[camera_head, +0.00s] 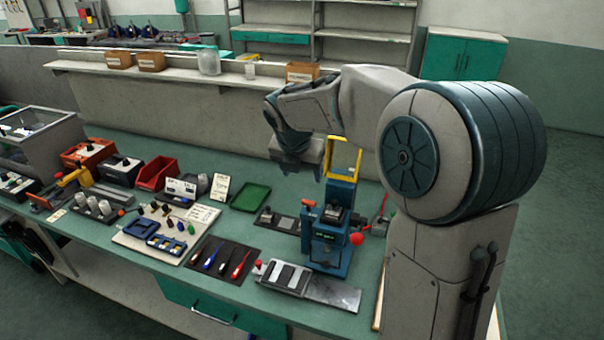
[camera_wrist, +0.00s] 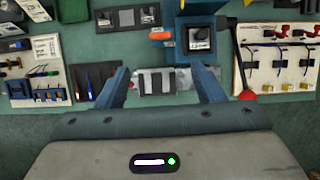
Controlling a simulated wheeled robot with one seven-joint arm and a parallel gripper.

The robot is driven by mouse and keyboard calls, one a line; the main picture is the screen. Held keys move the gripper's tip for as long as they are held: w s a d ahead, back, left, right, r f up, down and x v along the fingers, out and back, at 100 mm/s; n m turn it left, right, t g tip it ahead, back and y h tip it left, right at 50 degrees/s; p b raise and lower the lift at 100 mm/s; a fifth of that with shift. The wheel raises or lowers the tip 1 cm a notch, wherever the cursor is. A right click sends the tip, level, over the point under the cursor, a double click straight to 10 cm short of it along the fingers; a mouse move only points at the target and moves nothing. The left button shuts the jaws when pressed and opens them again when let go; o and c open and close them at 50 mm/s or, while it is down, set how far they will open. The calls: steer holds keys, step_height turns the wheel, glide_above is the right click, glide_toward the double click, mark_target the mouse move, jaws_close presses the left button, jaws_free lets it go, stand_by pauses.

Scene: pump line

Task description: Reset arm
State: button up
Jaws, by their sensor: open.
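My gripper (camera_head: 310,165) hangs from my bent arm above the green workbench, near the blue press. In the wrist view its two blue fingers (camera_wrist: 163,90) stand wide apart with nothing held between them. Past the fingers lies a metal plate with a grey block (camera_wrist: 158,82) on the bench. The blue press (camera_head: 330,235) stands on the bench below my gripper, with a red ball-ended lever (camera_head: 357,239) at its right. My gripper is apart from the press in both views.
A dark mat with screwdrivers (camera_head: 222,259), a white board with small parts (camera_head: 168,228), a green tray (camera_head: 250,197) and a red bin (camera_head: 157,173) stand left of the press. A yellow frame (camera_head: 345,155) rises behind it. A shelf with brown boxes (camera_head: 151,62) runs along the back.

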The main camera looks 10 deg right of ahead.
steer(key=s+d+f+m+y, duration=0.1)
steer(key=s+d+m+y, duration=0.1)
steer(key=s+m, duration=2.5)
steer(key=d+m, duration=0.1)
steer(key=m, duration=0.2)
steer(key=shift+s+f, duration=0.15)
steer(key=shift+s, duration=0.2)
